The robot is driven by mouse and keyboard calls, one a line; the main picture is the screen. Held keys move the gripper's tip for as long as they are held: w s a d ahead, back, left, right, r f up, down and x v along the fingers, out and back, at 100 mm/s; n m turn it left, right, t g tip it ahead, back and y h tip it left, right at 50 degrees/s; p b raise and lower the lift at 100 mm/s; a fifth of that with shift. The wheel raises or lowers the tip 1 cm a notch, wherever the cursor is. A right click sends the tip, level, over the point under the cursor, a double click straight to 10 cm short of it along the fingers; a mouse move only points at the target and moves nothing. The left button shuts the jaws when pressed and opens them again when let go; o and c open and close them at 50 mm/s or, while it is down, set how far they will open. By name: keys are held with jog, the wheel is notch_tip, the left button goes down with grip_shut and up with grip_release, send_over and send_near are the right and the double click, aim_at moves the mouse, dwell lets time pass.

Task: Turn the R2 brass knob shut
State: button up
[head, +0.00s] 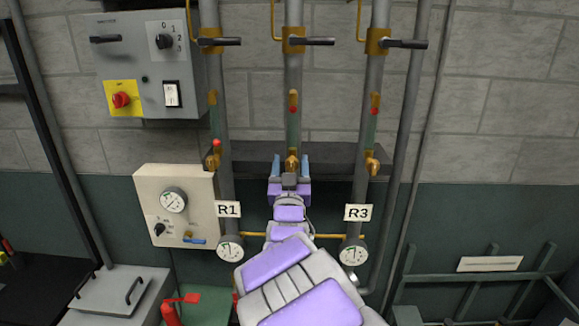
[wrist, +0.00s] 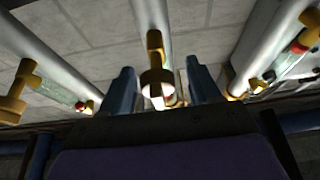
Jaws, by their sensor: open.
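The R2 brass knob (head: 292,163) is on the middle pipe, between the pipes labelled R1 and R3. The R2 label itself is hidden behind my arm. My gripper (head: 291,159) is open, with one blue finger on each side of this knob. In the wrist view, a round brass knob end (wrist: 157,80) shows between the two fingertips of my gripper (wrist: 162,76). Gaps show on both sides of it, and I see no contact. How deep the knob sits between the fingers is hard to tell.
The R1 knob (head: 212,160) is to the left and the R3 knob (head: 372,163) to the right. A dark horizontal ledge (head: 335,158) runs behind the pipes. Brass valves with dark handles (head: 306,41) are above. A beige gauge box (head: 176,205) stands left.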

jog(key=shift+s+f, duration=0.1)
jog(key=b+v, duration=1.2)
jog(key=v, duration=0.5)
jog(key=shift+f, duration=0.1)
